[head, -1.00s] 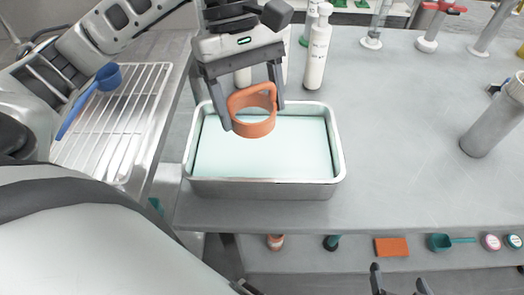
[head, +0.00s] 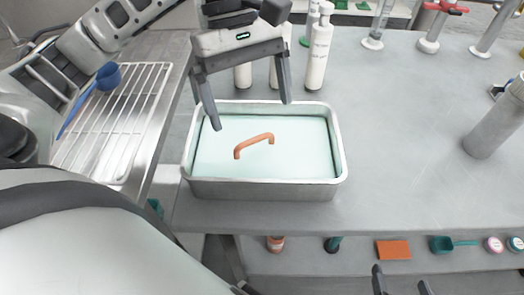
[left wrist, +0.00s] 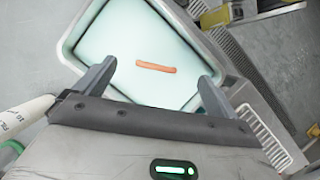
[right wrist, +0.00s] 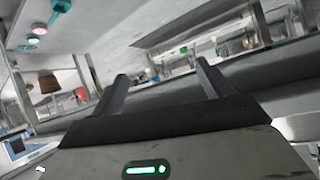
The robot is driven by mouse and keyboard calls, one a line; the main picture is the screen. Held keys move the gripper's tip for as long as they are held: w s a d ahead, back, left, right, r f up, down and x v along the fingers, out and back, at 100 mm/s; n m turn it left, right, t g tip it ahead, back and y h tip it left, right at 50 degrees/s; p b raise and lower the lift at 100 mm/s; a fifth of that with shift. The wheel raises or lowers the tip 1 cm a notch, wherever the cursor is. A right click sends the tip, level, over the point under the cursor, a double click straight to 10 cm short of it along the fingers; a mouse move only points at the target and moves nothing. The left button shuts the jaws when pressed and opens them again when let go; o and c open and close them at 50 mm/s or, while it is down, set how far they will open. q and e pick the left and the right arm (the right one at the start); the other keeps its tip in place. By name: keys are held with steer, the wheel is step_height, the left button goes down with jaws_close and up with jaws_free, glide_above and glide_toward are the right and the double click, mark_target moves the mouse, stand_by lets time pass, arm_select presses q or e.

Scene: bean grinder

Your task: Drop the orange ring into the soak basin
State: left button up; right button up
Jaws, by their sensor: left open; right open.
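The orange ring (head: 254,144) is in the soak basin (head: 262,190), a metal tub of pale, milky liquid. Only its handle-like upper part shows above the surface; the rest is hidden in the liquid. The ring also shows as a short orange bar in the left wrist view (left wrist: 156,67). My left gripper (head: 251,115) is open and empty above the basin, its fingers apart and clear of the ring. My right gripper (head: 402,284) is open and empty at the bottom of the head view, in front of the bench and low.
A wire drying rack (head: 118,120) with a blue scoop (head: 106,76) stands left of the basin. White bottles (head: 319,50) stand behind it. A grey metal cylinder (head: 494,122) stands far right. The bench between is clear.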

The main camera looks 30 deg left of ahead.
arm_select(q)
steer(key=p+v, duration=0.3)
steer(key=v, duration=1.1)
